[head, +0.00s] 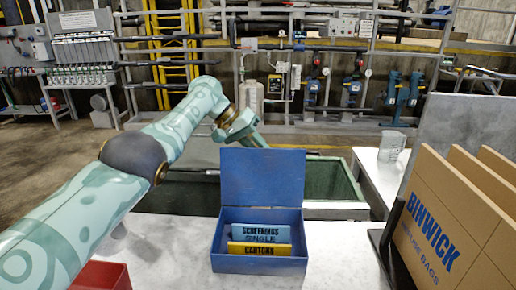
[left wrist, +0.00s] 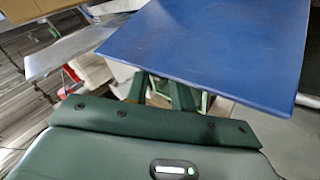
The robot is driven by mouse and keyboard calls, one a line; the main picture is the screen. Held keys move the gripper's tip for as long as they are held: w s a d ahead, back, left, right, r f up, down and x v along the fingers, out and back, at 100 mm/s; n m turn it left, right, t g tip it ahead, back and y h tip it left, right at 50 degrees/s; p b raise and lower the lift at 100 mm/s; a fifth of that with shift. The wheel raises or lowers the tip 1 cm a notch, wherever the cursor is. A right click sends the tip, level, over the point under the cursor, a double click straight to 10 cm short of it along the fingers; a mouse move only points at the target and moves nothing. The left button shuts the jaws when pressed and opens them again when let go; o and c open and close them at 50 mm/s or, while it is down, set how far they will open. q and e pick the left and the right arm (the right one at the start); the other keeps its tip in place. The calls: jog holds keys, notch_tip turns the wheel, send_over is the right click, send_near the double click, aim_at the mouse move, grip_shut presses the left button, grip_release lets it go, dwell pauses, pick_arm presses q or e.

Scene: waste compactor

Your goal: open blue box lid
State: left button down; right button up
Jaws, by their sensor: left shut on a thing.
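The blue box (head: 258,264) sits on the light worktop with its lid (head: 262,178) raised, standing roughly upright at the back. Inside are a light blue pack (head: 262,233) marked SCREENINGS SINGLE and a yellow pack (head: 259,248) marked CARTONS. My left gripper (head: 247,140) is at the lid's top edge, its fingertips partly hidden behind the lid. In the left wrist view the lid (left wrist: 215,50) is a wide blue panel covering the ends of the fingers, which are shut on it. My right gripper is not in view.
Cardboard BINWICK refuse bag boxes (head: 455,220) stand at the right. A red container (head: 101,276) is at the lower left. An open green bin (head: 332,180) lies behind the box, and a clear cup (head: 391,146) stands at back right. The worktop right of the box is clear.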

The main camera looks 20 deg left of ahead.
pick_arm(q)
jog(key=c, duration=1.3)
grip_release()
jog(key=shift+w+a, duration=0.1)
jog(key=shift+a, duration=0.1)
jog(key=shift+o, duration=0.5)
jog(key=shift+w+a+f, duration=0.15)
jog(key=shift+w+f, duration=0.1)
jog(key=shift+w, duration=0.05)
jog(key=p+v, duration=0.1)
jog(key=v, duration=1.1)
jog(key=shift+s, duration=0.15)
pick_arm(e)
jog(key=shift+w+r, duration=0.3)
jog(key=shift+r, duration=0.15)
pick_arm(q)
jog(key=shift+r, duration=0.1)
